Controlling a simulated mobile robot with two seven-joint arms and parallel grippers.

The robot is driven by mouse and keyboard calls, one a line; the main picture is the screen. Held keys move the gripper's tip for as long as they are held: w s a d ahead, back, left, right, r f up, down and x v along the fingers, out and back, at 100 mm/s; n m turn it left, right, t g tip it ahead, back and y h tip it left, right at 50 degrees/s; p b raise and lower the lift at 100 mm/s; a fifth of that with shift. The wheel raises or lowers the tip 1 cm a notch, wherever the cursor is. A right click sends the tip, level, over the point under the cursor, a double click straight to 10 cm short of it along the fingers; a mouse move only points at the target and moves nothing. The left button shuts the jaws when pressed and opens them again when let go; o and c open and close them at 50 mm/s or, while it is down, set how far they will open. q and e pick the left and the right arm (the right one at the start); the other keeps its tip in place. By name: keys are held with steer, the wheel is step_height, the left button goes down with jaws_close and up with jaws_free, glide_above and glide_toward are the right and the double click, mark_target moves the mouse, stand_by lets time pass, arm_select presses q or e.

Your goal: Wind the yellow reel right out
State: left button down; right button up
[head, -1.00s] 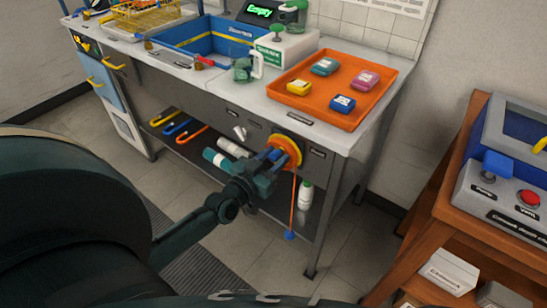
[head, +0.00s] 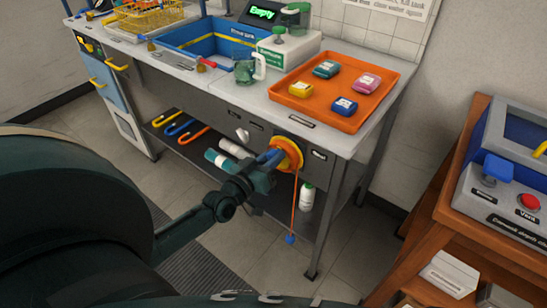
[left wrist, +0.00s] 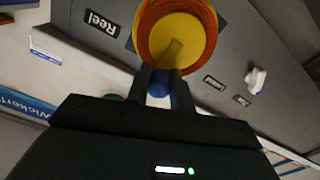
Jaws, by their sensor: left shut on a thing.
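The yellow reel (head: 287,153) with an orange rim is mounted on the grey front panel of the bench; the left wrist view shows its yellow face and orange rim (left wrist: 165,30) beside a "Reel" label. An orange cord (head: 294,205) hangs from it with a blue end piece (head: 290,239) above the floor. My left gripper (head: 268,163) is at the reel's front. In the left wrist view its fingers (left wrist: 160,88) are shut on a blue knob (left wrist: 159,82) at the end of the reel's yellow handle. My right gripper is not in view.
A white knob (head: 242,135) sits on the panel left of the reel. An orange tray (head: 372,110) with several coloured packs is on the bench top. A white bottle (head: 307,196) stands under the bench. A wooden stand (head: 425,240) is at the right.

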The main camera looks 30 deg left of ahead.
arm_select(q)
steer(key=c, duration=1.2)
jaws_free()
steer(key=shift+c, duration=0.2)
steer(key=shift+s, duration=0.1)
steer(key=s+a, duration=0.1)
steer(key=s, duration=1.2)
